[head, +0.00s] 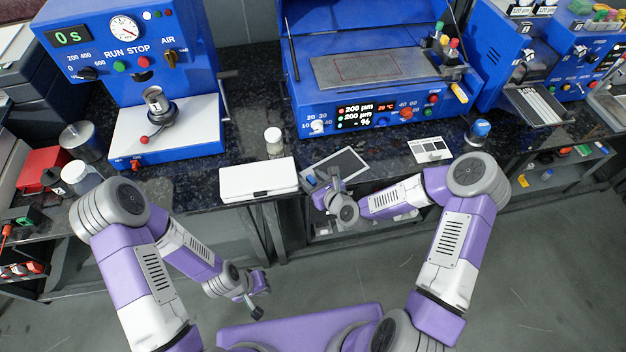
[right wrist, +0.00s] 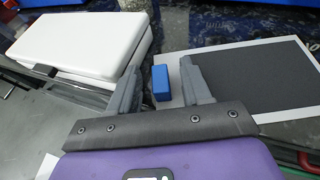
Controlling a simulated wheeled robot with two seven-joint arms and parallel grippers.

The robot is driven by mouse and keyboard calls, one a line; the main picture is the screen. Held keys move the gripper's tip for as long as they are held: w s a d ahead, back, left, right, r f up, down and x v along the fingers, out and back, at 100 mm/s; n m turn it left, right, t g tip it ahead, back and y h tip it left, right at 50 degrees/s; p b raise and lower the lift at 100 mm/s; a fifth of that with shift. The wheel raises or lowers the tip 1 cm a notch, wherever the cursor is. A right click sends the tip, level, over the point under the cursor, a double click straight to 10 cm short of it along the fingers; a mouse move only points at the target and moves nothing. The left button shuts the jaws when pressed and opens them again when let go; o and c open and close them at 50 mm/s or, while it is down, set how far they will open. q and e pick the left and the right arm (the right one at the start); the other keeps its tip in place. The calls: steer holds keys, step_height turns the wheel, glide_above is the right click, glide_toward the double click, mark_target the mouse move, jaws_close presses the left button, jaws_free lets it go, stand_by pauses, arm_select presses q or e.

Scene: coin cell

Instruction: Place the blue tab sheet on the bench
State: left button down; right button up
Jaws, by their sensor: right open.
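The blue tab sheet (head: 345,165) is a dark grey panel with a pale border, lying at the bench's front edge in the head view. Its blue tab (head: 309,180) is at the left end, by my right gripper (head: 320,190). In the right wrist view the grey panel (right wrist: 265,78) is right of the fingers. The blue tab (right wrist: 161,84) shows between the open fingers of my right gripper (right wrist: 160,78), with gaps on both sides. I cannot tell their height over it. My left gripper (head: 256,308) hangs low before the bench; its jaws are too small to read.
A white closed case (head: 258,181) lies close left of the sheet; it also shows in the right wrist view (right wrist: 80,42). A small jar (head: 273,142), a blue heated machine (head: 370,75) and a white card (head: 430,150) stand around. Dark bench top (head: 300,152) shows between them.

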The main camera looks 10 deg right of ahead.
steer(key=p+v, duration=0.3)
steer(key=v, duration=0.8)
steer(key=s+a+f+n+g, duration=0.2)
steer(key=s+f+n+g, duration=0.4)
steer(key=n, duration=0.8)
steer(key=s+a+f+n+g+h, duration=0.1)
steer(key=s+f+n+g, duration=0.4)
steer(key=n, duration=0.9)
steer(key=s+f, duration=0.3)
steer(key=s, duration=0.2)
steer(key=shift+s+a+f+n+g, duration=0.25)
steer(key=shift+s+a+n+g, duration=0.05)
steer(key=shift+s+a+g, duration=0.1)
